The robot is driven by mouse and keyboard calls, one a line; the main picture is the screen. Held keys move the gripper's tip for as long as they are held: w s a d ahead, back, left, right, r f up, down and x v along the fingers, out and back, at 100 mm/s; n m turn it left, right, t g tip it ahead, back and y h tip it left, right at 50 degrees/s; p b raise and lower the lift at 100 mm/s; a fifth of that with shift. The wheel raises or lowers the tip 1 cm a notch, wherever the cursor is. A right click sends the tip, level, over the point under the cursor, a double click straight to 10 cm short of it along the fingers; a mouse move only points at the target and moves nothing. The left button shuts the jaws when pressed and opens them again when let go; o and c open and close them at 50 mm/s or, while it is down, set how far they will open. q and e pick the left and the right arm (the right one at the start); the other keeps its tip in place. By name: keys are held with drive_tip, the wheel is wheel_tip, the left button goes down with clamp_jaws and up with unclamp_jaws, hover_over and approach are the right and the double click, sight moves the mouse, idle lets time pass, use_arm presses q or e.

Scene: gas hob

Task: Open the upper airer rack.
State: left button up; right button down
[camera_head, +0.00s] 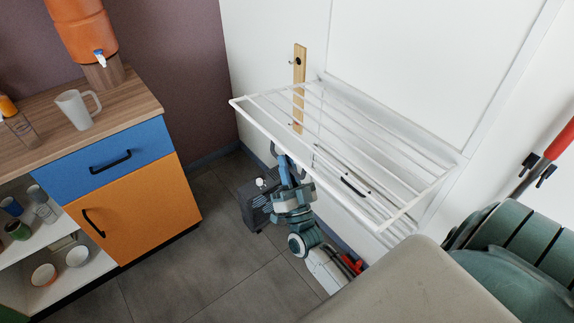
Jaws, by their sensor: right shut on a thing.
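The upper airer rack (350,127) is a white wire frame on the white wall. It stands folded out from the wall, roughly level, with its front bar running from the left corner down to the lower right. My right gripper (281,158) is at this front bar, left of its middle, and is shut on it. The fingertips are small and partly hidden at the bar. A second white frame with a dark handle (353,186) shows through the bars, lower and close to the wall. My left gripper is not in view.
A cabinet with a blue drawer (118,157) and orange door (135,211) stands at left, a frosted mug (76,110) on top. A wooden hook strip (299,85) is on the wall. Grey floor (215,255) is free between the cabinet and my right arm.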

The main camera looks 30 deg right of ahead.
drive_tip(key=c, duration=1.5)
unclamp_jaws()
